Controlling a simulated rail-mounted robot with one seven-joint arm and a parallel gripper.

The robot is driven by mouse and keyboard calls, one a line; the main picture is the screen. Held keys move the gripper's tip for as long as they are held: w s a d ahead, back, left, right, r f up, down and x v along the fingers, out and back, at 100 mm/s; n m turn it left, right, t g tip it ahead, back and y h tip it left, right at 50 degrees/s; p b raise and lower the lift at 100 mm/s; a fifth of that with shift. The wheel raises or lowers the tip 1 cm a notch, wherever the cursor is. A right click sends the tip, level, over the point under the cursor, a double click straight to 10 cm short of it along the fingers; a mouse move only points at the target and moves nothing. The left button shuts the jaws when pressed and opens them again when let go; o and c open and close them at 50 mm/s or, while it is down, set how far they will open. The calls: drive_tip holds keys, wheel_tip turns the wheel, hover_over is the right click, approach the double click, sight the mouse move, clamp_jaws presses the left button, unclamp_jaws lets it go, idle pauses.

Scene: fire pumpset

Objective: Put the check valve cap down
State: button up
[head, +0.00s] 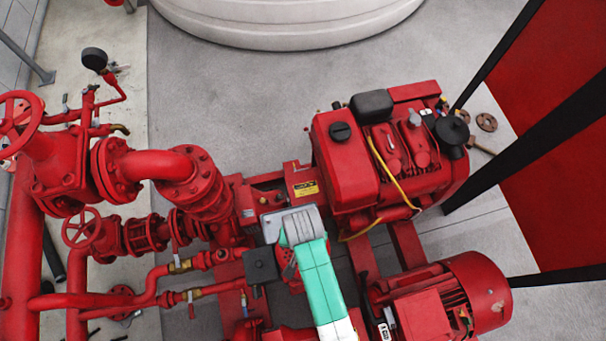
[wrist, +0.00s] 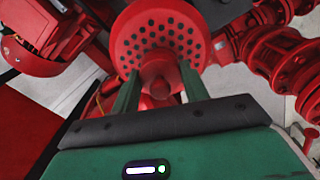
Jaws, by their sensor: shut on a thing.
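The check valve cap appears to be the red round disc with many dark holes (wrist: 160,30) in the wrist view. A red stem or knob on it lies between the two green fingers of my gripper (wrist: 159,72). My gripper is shut on that stem, and the disc is beyond the fingertips. In the head view my teal and white arm reaches over the middle of the red pumpset and hides most of the gripper. I cannot tell whether the disc touches anything below.
A red engine (head: 345,160) stands right of my arm and a red motor (head: 440,300) at lower right. Red pipes and valves (head: 150,165) fill the left. A white tank (head: 290,20) stands at the back. Grey floor (head: 235,105) between tank and pumpset is clear.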

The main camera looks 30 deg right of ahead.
drive_tip(key=shift+f, duration=0.15)
drive_tip(key=o, duration=1)
wheel_tip(320, 180, up, 13)
drive_tip(key=w+a+r+n+t+h, duration=0.1)
drive_tip(key=w+r+t, duration=0.4)
drive_tip(key=r, duration=0.5)
drive_tip(key=w+a+r+n+t, duration=0.2)
drive_tip(key=w+r+t, duration=0.2)
drive_tip(key=w+r, duration=0.45)
drive_tip(key=w+a+r+n+t+h, duration=0.1)
drive_tip(key=w+r+t, duration=0.3)
drive_tip(key=r, duration=0.8)
drive_tip(key=s+a+r+n+t, duration=0.1)
drive_tip(key=s+a+r+t, duration=0.1)
drive_tip(key=r, duration=0.8)
drive_tip(key=s+a+r+n+t+y, duration=0.1)
drive_tip(key=s+r+t, duration=0.3)
drive_tip(key=r, duration=0.6)
drive_tip(key=s+a+r+n+t+y, duration=0.1)
drive_tip(key=s+a+r+n+t, duration=0.1)
drive_tip(key=r+t, duration=0.4)
wheel_tip(320, 180, up, 5)
drive_tip(key=shift+s+a+f, duration=0.2)
drive_tip(key=shift+s+a, duration=0.65)
drive_tip(key=shift+s, duration=0.05)
